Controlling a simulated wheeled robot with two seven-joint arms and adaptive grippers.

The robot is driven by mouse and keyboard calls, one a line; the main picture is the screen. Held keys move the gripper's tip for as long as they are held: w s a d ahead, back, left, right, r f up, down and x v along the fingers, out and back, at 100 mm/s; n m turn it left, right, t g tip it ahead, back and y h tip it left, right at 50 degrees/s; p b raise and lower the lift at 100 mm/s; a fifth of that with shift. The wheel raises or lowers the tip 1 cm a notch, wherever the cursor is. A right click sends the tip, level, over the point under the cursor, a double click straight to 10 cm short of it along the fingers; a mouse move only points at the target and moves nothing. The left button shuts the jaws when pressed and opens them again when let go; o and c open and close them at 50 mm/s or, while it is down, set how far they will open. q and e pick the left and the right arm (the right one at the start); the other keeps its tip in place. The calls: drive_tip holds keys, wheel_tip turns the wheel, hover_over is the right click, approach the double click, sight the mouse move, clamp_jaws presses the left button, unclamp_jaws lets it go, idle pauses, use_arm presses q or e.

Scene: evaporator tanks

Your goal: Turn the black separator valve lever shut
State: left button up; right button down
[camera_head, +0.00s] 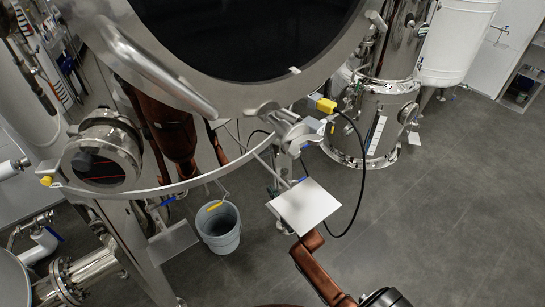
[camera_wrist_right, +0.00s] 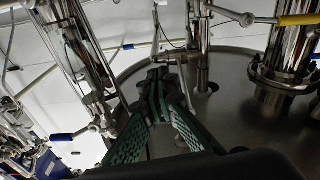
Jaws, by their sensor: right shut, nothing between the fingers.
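My right gripper (camera_wrist_right: 157,78) shows in the right wrist view. Its green-and-black fingers are closed together with nothing between them, and metal pipes and a tank top lie behind the tips. In the head view my right arm is at the bottom edge, and I cannot make out its fingertips there. My left gripper does not show clearly in either view. I cannot pick out the black separator valve lever with certainty. Blue-handled levers show in the wrist view, one at the left (camera_wrist_right: 62,137), and a yellow handle (camera_wrist_right: 298,19) is at the top right.
A large round steel tank door (camera_head: 215,95) fills the top of the head view. A grey bucket (camera_head: 218,228) stands on the floor below it. A steel vessel (camera_head: 370,122) stands to the right. Grey floor (camera_head: 440,220) is open at the lower right.

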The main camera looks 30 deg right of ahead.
drive_tip(key=s+d+r+m+t+h, duration=0.1)
drive_tip(key=s+d+r+m+t, duration=0.1)
drive_tip(key=r, duration=0.5)
drive_tip(key=s+d+r+m+t, duration=0.1)
drive_tip(key=d+r+m+t, duration=0.15)
drive_tip(key=r, duration=0.45)
drive_tip(key=p+x, duration=0.2)
drive_tip(key=x, duration=0.8)
drive_tip(key=shift+n, duration=0.25)
drive_tip(key=shift+a+f+b, duration=0.2)
drive_tip(key=shift+f+b, duration=0.05)
drive_tip(key=shift+f, duration=0.75)
drive_tip(key=shift+a+f+b, duration=0.2)
drive_tip(key=shift+f, duration=0.85)
